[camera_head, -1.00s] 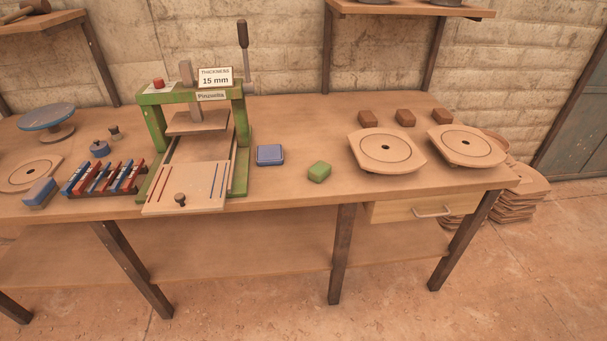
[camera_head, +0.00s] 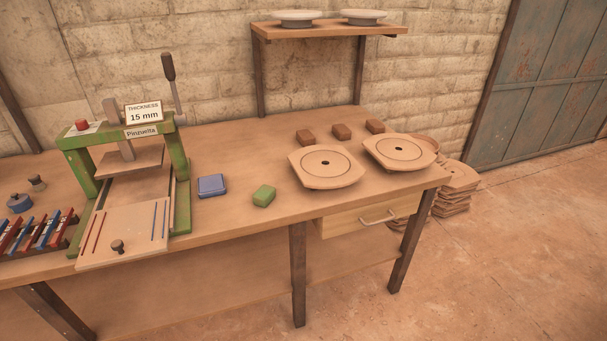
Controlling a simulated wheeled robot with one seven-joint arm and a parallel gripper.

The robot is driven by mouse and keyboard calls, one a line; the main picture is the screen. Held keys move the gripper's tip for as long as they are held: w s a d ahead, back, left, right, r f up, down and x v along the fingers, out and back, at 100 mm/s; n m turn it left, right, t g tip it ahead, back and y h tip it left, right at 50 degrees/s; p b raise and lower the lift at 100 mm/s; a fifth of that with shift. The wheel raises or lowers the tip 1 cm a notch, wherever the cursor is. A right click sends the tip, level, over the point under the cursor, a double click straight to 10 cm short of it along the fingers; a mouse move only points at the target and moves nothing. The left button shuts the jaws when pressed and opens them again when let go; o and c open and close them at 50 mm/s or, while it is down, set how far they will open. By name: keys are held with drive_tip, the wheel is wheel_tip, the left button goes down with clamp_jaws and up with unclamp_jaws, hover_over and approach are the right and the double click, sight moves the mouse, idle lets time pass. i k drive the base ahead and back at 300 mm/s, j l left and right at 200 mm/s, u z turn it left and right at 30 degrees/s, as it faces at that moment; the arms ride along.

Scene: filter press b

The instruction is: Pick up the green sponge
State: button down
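The green sponge (camera_head: 264,195) is a small block lying on the wooden workbench (camera_head: 235,221), near its front edge. It sits between a blue box-like block (camera_head: 211,185) on its left and a round-holed wooden plate (camera_head: 325,167) on its right. It touches neither, and nothing covers it. My gripper does not show in the camera view.
A green-framed press (camera_head: 84,163) stands left of the sponge. Several brown blocks (camera_head: 341,131) and a second plate (camera_head: 400,152) are at the right end. A drawer (camera_head: 367,214) hangs below the top. A shelf (camera_head: 330,29) is above.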

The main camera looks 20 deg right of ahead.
sight(264, 195)
drive_tip(key=i+l+u, duration=0.45)
drive_tip(key=i+l, duration=0.15)
drive_tip(key=i, duration=0.15)
drive_tip(key=i+l+u, duration=0.5)
drive_tip(key=i+l, duration=0.2)
drive_tip(key=l, duration=0.15)
